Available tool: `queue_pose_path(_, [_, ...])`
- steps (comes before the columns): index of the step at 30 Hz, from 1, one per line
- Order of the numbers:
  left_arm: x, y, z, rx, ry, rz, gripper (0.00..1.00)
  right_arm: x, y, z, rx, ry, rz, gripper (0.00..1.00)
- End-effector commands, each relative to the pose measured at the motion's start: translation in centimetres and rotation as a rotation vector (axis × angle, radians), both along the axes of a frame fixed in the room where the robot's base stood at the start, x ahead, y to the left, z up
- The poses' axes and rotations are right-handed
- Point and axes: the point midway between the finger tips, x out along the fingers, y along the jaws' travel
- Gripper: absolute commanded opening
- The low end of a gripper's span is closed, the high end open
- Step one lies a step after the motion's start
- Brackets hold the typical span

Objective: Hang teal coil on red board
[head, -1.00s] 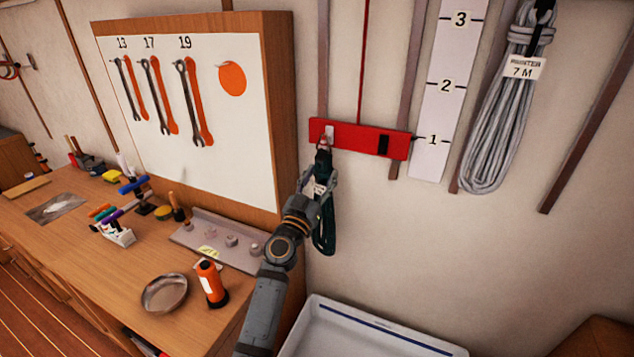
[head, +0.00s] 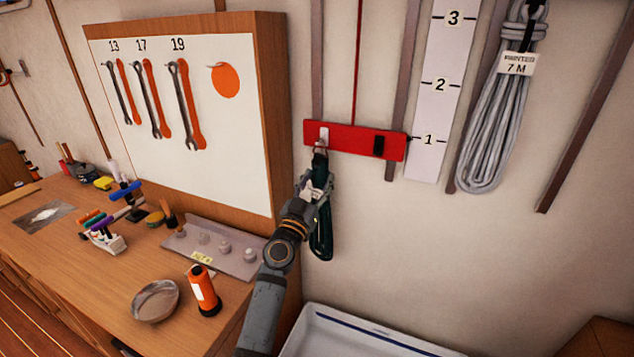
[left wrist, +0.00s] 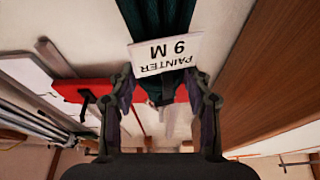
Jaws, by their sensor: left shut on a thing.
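The red board (head: 352,141) is fixed on the wall, with a pale hook plate (head: 324,136) on its left part and a black piece (head: 379,146) on its right. The dark teal coil (head: 322,228) hangs below the board's left end. My left gripper (head: 318,182) is shut on it. The coil's top is at the pale hook; whether its loop is around the hook I cannot tell. In the left wrist view the coil (left wrist: 158,20) bears a white tag (left wrist: 165,55) reading PAINTER 9 M, between my fingers. The red board (left wrist: 80,90) is behind. My right gripper is out of view.
A grey coil (head: 490,120) tagged 7 M hangs at the right, beside a numbered white strip (head: 437,100). A wrench panel (head: 245,120) stands left of the board. Below are a white tray (head: 350,330) and a workbench with an orange flashlight (head: 204,292) and a bowl (head: 155,301).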

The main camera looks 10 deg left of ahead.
Motion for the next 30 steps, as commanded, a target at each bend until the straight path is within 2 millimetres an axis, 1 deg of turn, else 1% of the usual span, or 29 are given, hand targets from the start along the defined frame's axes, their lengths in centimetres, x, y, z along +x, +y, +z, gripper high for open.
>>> queue_pose_path(2, [0.0,0.0,0.2,-0.001,-0.003,0.0,0.0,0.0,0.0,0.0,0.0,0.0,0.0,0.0])
queue_pose_path(3, [0.0,0.0,0.2,-0.001,-0.003,0.0,0.55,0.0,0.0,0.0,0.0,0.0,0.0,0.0])
queue_pose_path(8, [0.0,0.0,0.1,0.0,-0.002,0.0,0.76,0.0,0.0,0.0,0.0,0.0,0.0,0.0])
queue_pose_path(15, [0.0,0.0,-0.2,0.0,0.002,0.0,0.76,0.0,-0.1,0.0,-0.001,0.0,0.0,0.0])
queue_pose_path(17, [-0.1,0.0,-0.2,0.001,0.003,0.0,0.76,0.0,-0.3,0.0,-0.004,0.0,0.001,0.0])
queue_pose_path(20, [-0.9,0.2,-0.6,0.0,0.004,0.001,0.76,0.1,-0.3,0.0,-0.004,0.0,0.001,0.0])
queue_pose_path(23, [-2.7,0.5,-1.2,0.001,0.005,0.001,0.76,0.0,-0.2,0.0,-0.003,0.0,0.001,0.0])
queue_pose_path(27, [-6.0,1.2,-2.3,-0.001,0.004,-0.001,0.76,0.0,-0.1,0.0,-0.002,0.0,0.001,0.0])
queue_pose_path(30, [-8.2,1.6,-3.0,0.0,0.003,0.0,0.76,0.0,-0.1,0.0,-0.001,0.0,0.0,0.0])
